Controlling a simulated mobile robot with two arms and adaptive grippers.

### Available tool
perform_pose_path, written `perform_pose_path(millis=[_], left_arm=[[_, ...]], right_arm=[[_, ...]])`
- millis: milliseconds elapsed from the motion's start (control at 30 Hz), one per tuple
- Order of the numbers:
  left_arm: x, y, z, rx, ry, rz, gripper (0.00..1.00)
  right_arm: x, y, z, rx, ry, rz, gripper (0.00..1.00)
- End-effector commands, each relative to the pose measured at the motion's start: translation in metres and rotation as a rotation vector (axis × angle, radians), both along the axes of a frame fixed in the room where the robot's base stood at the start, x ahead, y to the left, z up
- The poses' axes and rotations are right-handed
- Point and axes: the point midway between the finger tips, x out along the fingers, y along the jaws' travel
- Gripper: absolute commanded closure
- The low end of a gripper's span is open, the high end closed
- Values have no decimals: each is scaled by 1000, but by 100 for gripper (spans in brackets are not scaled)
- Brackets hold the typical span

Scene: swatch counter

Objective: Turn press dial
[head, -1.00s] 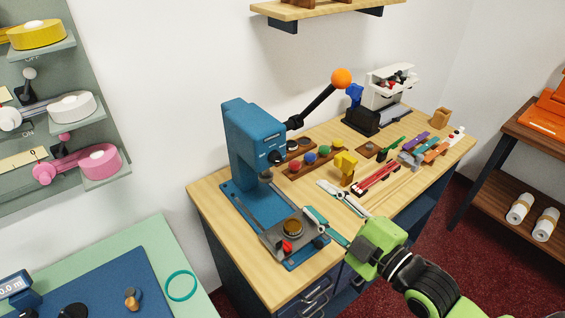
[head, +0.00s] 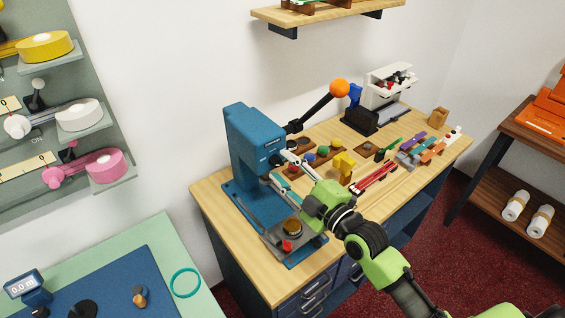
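The blue press (head: 252,140) stands at the near left end of the wooden counter. Its dark dial (head: 274,159) is on the front of the press head and is partly hidden by my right gripper. My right gripper (head: 278,167) is in front of the press head, its two fingers apart and pointing at the dial area. One fingertip is near the upper side of the dial and the other is lower. I cannot tell whether either touches it. My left gripper is not in view.
The press base holds a brass disc (head: 293,226) and a red knob (head: 287,245). Colored pads, a yellow piece (head: 344,163) and tools lie across the counter (head: 225,208).

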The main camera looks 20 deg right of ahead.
Motion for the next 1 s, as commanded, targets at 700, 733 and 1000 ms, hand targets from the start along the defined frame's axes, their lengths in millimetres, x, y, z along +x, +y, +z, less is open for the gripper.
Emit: perform_pose_path(millis=[700,733,1000], left_arm=[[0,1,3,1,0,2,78],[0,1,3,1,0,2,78],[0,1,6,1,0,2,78]], right_arm=[[9,4,0,0,1,0,100],[9,4,0,1,1,0,100],[9,4,0,50,20,1,100]])
